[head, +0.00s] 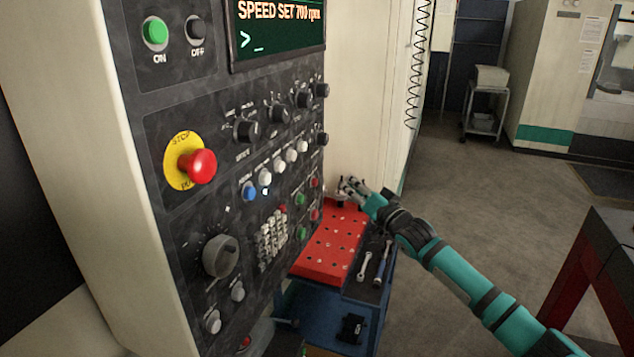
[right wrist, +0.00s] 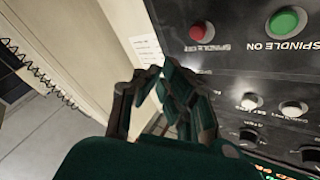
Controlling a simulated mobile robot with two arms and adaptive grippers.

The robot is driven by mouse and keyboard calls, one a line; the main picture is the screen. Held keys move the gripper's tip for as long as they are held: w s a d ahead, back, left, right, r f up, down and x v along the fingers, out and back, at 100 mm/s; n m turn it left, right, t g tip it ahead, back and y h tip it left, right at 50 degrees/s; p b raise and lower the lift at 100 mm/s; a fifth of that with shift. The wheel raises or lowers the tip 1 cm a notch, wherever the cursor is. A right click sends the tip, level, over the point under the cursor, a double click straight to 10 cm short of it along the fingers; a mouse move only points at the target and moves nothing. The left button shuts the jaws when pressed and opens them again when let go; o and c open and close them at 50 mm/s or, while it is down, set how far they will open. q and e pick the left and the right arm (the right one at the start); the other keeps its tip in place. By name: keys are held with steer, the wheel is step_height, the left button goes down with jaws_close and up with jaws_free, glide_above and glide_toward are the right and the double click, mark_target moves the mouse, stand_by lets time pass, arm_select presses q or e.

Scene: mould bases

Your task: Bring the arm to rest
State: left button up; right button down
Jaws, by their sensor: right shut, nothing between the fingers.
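My right arm (head: 460,268), teal and black, reaches in from the lower right of the head view. Its gripper (head: 350,186) is over the far end of the red perforated tray, just right of the control panel (head: 165,245). In the right wrist view the gripper (right wrist: 154,76) is shut and empty, with the panel close beside it on the right. Whether any finger touches the panel or tray cannot be told. My left gripper is not in view.
A red stop button (head: 198,165) sticks out of the panel. A dark table with red legs (head: 582,275) stands at right. Floor between is clear.

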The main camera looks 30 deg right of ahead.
stand_by(0.7)
steer(key=s+f+n+g+h+b, duration=0.1)
steer(key=s+f+g, duration=0.15)
steer(key=f, duration=1.15)
steer(key=s+f+g+h+b, duration=0.15)
steer(key=s+f, duration=0.25)
steer(key=f, duration=1)
steer(key=s+f+n+g, duration=0.1)
steer(key=s+f+g, duration=0.25)
steer(key=f, duration=1.05)
steer(key=s+a+f+n+g+b, duration=0.1)
steer(key=s+a+f+g, duration=0.15)
steer(key=s+f, duration=0.65)
steer(key=s+a+f+n+g+b, duration=0.1)
steer(key=s+a+f, duration=0.3)
steer(key=s+f, duration=0.5)
steer(key=s+a+f+n+g, duration=0.1)
steer(key=s+a+f, duration=0.3)
steer(key=s, duration=0.6)
steer(key=s+a+f+n+g+b, duration=0.1)
steer(key=s+a+f, duration=0.4)
steer(key=s, duration=0.6)
steer(key=s+a+f+n+g+y+b, duration=0.1)
steer(key=s+a+f+n+g, duration=0.2)
steer(key=s, duration=0.8)
step_height(320, 180, down, 5)
steer(key=shift+a+r+g, duration=0.15)
steer(key=shift+a+g, duration=0.95)
steer(key=shift+a, duration=0.05)
